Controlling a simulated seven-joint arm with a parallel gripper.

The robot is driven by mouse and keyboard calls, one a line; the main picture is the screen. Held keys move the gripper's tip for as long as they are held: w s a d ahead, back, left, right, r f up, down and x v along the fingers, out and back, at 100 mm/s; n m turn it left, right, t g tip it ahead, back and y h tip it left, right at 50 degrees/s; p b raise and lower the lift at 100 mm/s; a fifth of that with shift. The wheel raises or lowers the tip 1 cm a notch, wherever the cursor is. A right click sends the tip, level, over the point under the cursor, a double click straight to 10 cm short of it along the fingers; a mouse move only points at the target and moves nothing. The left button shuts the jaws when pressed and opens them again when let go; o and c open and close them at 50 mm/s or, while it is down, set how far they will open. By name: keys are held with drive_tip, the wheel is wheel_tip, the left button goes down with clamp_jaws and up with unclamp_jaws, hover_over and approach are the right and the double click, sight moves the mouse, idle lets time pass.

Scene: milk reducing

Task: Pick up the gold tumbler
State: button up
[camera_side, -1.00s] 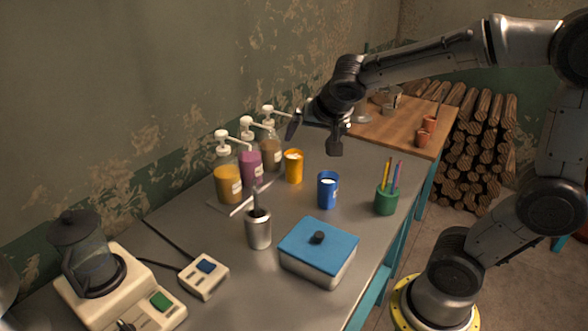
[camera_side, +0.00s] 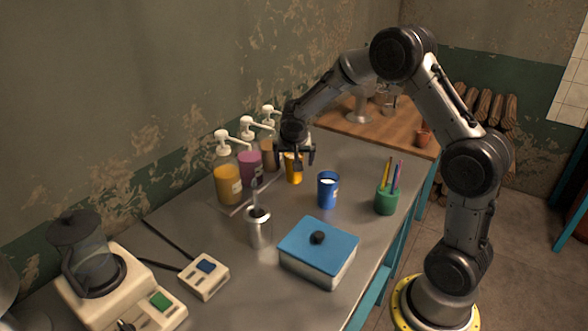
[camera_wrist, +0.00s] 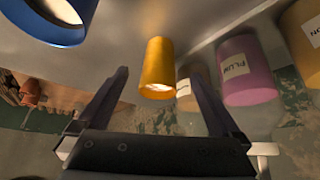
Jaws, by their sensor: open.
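The gold tumbler (camera_side: 294,174) stands upright on the grey table, just right of the pump bottles; my gripper hides part of its upper end. In the wrist view the tumbler (camera_wrist: 158,66) shows ahead of and between my two fingers, with its open rim and pale contents toward the camera. My gripper (camera_side: 300,156) is at the tumbler's upper part in the side view. In the wrist view the gripper (camera_wrist: 158,80) is open, with a finger on each side and a gap to the tumbler. I see no clear contact.
The blue cup (camera_side: 328,189) stands to the right of the tumbler. Pump bottles with purple (camera_side: 250,164), amber (camera_side: 228,184) and brown (camera_side: 270,154) contents stand close on the left. A metal canister (camera_side: 259,228) and a blue-lidded box (camera_side: 318,254) are nearer the camera. A green pen cup (camera_side: 386,200) stands right.

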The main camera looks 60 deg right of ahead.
drive_tip(key=w+d, duration=0.1)
drive_tip(key=d+f, duration=0.1)
drive_tip(key=w+d, duration=0.1)
drive_tip(key=d, duration=0.1)
drive_tip(key=shift+w+f, duration=0.3)
drive_tip(key=shift+w+d+f, duration=0.2)
drive_tip(key=shift+d+f, duration=0.05)
drive_tip(key=shift+f, duration=0.2)
drive_tip(key=shift+r, duration=0.1)
clamp_jaws()
drive_tip(key=shift+r, duration=0.1)
